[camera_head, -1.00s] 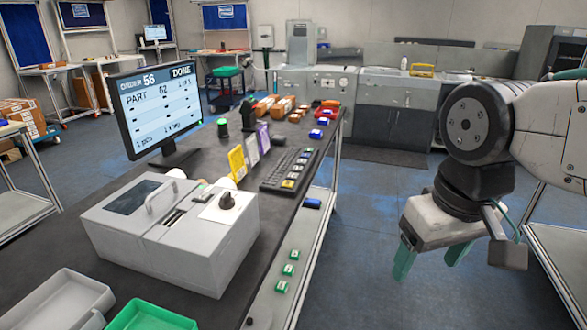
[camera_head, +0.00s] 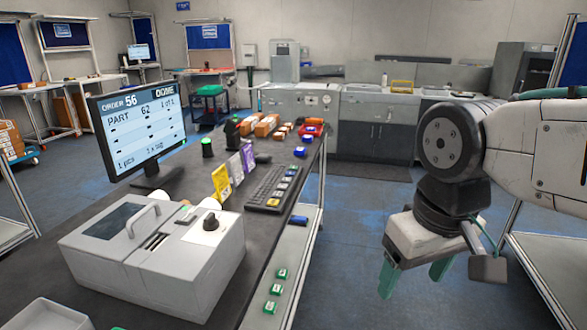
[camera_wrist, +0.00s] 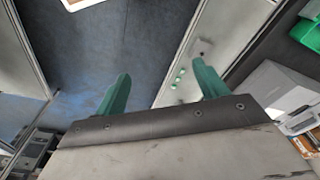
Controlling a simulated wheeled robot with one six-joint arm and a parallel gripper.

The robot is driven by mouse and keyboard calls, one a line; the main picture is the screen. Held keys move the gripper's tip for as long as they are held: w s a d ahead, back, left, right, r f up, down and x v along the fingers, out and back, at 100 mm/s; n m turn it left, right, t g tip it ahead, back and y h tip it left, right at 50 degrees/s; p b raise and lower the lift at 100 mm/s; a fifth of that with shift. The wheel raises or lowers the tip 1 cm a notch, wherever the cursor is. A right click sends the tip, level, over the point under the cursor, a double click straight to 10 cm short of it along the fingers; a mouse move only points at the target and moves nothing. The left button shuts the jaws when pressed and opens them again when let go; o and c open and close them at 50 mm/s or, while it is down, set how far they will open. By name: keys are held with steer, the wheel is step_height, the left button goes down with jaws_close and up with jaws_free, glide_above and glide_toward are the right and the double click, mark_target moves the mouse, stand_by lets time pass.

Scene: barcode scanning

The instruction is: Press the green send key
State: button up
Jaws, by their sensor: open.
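My gripper (camera_head: 414,274) hangs open and empty at the right of the head view, over the floor and to the right of the workbench (camera_head: 232,262). Its two green fingers point down and stand apart; they also show in the wrist view (camera_wrist: 162,75). Small green keys or blocks with white marks (camera_head: 276,290) lie in a row on the bench's light right edge strip, left of my gripper and apart from it. The keyboard (camera_head: 267,188) on the dark top has some coloured keys at its right side. I cannot read which one is the send key.
A monitor (camera_head: 140,128) reading order 56 stands at the bench's left. A grey box device (camera_head: 160,270) with a handle is in front. Yellow and purple cards (camera_head: 222,182) stand beside the keyboard. A blue block (camera_head: 299,220) lies on the right edge strip. The floor (camera_head: 350,250) right of the bench is clear.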

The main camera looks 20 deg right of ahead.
jaws_close()
stand_by(1.5)
